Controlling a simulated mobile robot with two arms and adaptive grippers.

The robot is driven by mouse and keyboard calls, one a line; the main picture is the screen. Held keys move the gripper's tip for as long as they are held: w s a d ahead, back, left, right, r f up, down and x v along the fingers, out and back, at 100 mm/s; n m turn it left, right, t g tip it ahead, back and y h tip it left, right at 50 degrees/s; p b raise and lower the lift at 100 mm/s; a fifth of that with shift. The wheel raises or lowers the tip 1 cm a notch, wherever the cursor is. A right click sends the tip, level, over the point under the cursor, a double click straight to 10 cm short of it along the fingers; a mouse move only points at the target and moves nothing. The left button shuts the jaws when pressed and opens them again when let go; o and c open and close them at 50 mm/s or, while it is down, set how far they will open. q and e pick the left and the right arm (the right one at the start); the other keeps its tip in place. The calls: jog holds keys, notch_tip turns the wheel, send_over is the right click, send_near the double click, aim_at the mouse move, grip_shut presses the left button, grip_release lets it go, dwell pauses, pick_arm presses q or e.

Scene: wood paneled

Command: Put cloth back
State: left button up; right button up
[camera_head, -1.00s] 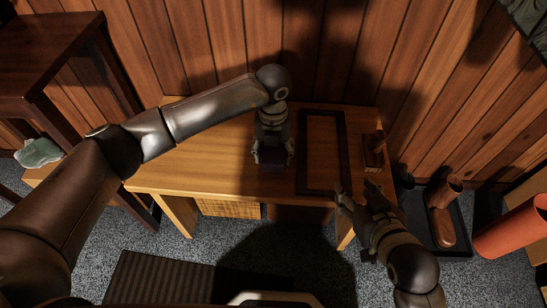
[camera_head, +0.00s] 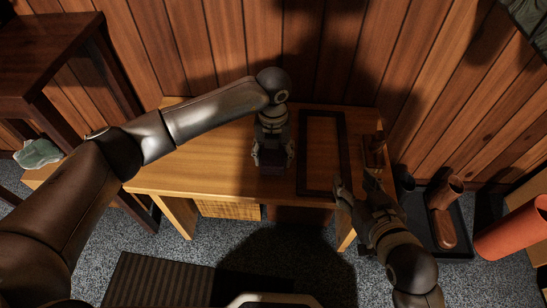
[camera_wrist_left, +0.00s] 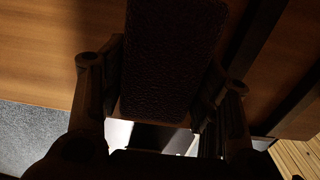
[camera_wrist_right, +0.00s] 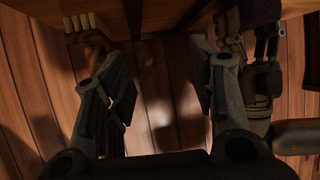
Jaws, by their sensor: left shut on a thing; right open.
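My left gripper (camera_head: 273,158) is over the wooden bench, shut on a dark, rough-surfaced block (camera_wrist_left: 172,60). The block lies between both fingers in the left wrist view; I cannot tell whether it is folded cloth. A pale green crumpled cloth (camera_head: 38,153) lies at the far left, away from both grippers. My right gripper (camera_head: 357,186) is open and empty at the bench's front right corner. Its spread fingers also show in the right wrist view (camera_wrist_right: 160,85).
The bench (camera_head: 200,165) has a dark rectangular frame or tray (camera_head: 345,150) on its right part and a small wooden item (camera_head: 376,152) at its right end. An orange-red cylinder (camera_head: 512,228) lies far right. The bench's left part is clear.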

pick_arm(q)
jog(key=shift+f, duration=0.1)
pick_arm(e)
jog(key=shift+w+r, duration=0.15)
jog(key=shift+r, duration=0.15)
pick_arm(q)
jog(key=shift+f, duration=0.2)
jog(key=o, duration=1)
jog(key=shift+o, duration=0.5)
pick_arm(e)
jog(key=shift+w+a+r+t, duration=0.2)
jog(key=shift+w+r+t, duration=0.2)
jog(key=shift+r, duration=0.2)
pick_arm(q)
jog(key=o, duration=0.3)
pick_arm(e)
jog(key=shift+s+f, duration=0.1)
jog(key=shift+f, duration=0.05)
